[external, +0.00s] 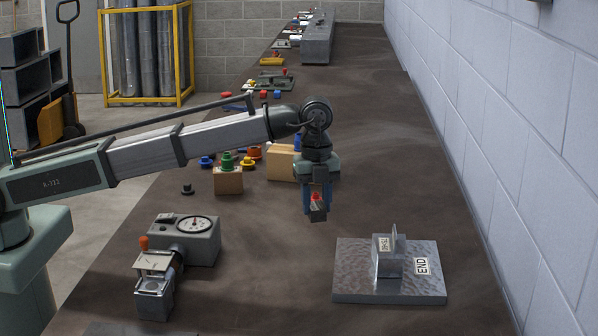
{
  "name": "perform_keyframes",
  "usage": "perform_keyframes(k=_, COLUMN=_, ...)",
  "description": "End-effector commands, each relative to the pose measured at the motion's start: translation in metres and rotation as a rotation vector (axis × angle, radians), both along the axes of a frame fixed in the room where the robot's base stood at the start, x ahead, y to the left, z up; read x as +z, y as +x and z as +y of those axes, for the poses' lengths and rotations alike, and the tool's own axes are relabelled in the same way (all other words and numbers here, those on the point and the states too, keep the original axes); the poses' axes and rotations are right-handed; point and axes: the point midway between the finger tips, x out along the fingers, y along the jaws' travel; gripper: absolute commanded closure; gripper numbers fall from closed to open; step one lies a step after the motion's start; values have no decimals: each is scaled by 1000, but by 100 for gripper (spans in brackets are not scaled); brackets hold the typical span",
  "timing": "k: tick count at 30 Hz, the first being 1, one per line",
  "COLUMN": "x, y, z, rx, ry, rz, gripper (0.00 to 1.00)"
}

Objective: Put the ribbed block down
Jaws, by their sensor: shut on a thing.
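My gripper (316,205) hangs down over the middle of the table, its blue fingers shut on a small dark grey block (319,215) with a red part showing above it. I take this for the ribbed block; any ribs are too small to make out. The fingers cover part of it. It appears to be held above the table, but the exact gap below it cannot be told.
A metal plate (350,285) with an upright block and an END label lies to the right. A dial gauge device (190,240) stands front left. Bare table (270,280) lies between gauge and plate.

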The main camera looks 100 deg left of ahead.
Motion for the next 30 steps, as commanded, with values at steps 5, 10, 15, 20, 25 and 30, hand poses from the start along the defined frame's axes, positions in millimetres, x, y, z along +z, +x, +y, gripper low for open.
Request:
perform_keyframes(k=5, x=1, y=-24, z=61, rx=80, ry=1, rz=-6, gripper=100)
perform_keyframes(k=10, x=2, y=-47, z=101, rx=123, ry=1, rz=-8, gripper=100)
perform_keyframes(k=15, x=0, y=-79, z=124, rx=79, ry=2, rz=-6, gripper=100)
perform_keyframes(k=20, x=-3, y=-92, z=118, rx=-61, ry=3, rz=1, gripper=100)
perform_keyframes(k=25, x=-3, y=-94, z=117, rx=-194, ry=1, rz=8, gripper=100)
perform_keyframes(k=30, x=-3, y=-95, z=117, rx=-277, ry=1, rz=11, gripper=100)
